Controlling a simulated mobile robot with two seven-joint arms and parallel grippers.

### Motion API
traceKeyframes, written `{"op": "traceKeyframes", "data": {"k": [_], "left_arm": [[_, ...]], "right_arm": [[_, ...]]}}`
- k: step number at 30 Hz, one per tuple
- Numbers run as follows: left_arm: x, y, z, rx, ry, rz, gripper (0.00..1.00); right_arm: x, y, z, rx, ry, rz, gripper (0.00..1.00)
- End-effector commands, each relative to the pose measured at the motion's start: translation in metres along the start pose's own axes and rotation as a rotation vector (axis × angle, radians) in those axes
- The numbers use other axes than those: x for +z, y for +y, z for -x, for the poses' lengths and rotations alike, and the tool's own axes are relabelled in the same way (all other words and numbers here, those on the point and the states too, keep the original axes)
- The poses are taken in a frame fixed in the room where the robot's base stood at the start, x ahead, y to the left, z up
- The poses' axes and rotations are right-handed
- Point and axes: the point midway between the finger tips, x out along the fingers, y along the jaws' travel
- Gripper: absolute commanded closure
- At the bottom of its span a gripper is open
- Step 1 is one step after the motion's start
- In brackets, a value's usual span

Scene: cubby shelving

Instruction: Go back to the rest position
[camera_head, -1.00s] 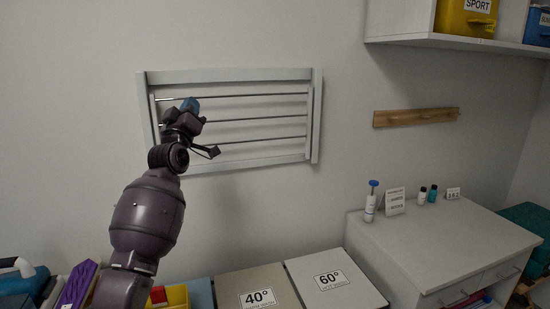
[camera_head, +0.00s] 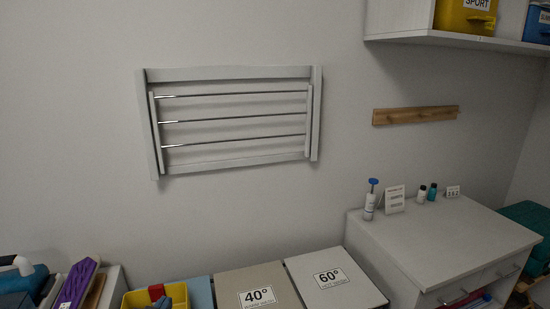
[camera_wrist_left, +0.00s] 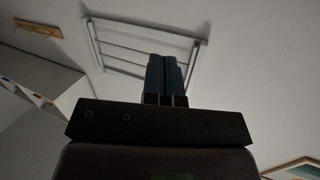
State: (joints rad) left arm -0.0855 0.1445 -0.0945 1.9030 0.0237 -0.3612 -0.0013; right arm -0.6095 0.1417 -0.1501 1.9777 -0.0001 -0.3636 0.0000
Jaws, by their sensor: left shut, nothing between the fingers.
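My left gripper shows in the left wrist view (camera_wrist_left: 167,80), with its two blue fingers side by side, shut and empty. Behind the fingertips, apart from them, is the grey wall-mounted drying rack (camera_wrist_left: 117,66). The rack also shows whole in the head view (camera_head: 230,74), flat on the wall with nothing on its rails. My left arm is not seen in the head view. My right gripper is in neither view.
Below the rack stand two lidded boxes, marked 40° (camera_head: 255,277) and 60° (camera_head: 325,263), and a yellow bin (camera_head: 133,299). A white cabinet (camera_head: 440,245) with small bottles is at right, under a shelf (camera_head: 455,41). A wooden peg rail (camera_head: 415,115) is on the wall.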

Motion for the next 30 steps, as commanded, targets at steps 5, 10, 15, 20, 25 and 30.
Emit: {"op": "traceKeyframes", "data": {"k": [5,10,15,20,25,30], "left_arm": [[0.066,0.006,0.064,-0.008,-0.128,0.000,1.00],[0.126,0.011,0.126,-0.015,-0.262,0.022,1.00],[0.172,0.012,0.178,-0.030,-0.378,0.039,1.00],[0.190,0.011,0.202,-0.039,-0.429,0.045,1.00],[0.192,0.011,0.205,-0.040,-0.435,0.046,1.00],[0.192,0.011,0.205,-0.040,-0.435,0.046,1.00]], "right_arm": [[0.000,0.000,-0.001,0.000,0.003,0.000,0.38],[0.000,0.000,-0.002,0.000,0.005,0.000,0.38],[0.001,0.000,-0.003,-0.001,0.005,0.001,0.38],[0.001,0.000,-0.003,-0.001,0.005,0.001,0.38],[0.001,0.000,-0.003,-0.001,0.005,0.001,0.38],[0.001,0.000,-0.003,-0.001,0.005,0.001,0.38]]}}
